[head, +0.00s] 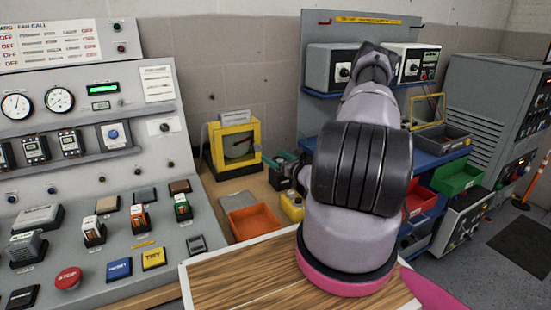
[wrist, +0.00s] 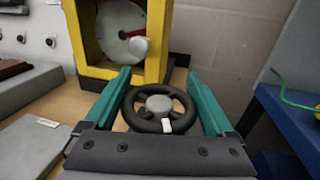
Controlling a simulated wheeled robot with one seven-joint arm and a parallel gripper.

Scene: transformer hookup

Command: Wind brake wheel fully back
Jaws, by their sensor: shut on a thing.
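The brake wheel, a black spoked handwheel (wrist: 134,114) with a grey hub and a white mark on its near rim, sits between the teal fingers of my gripper (wrist: 159,82) in the wrist view. The fingers are shut on it, one at each side of the rim. Behind it stands a yellow box (wrist: 90,48) with a pale round dial (wrist: 118,32), a red pointer and a white knob. The yellow box also shows in the head view (head: 214,148). There my gripper (head: 284,158) is small and right of the box, and the wheel is hard to make out.
A grey control panel (head: 120,215) with gauges and buttons fills the left. An orange tray (head: 252,222) and a small yellow item (head: 293,206) are on the wooden bench. A blue shelf rack (head: 318,95) with instruments stands right, with red and green bins (head: 458,178).

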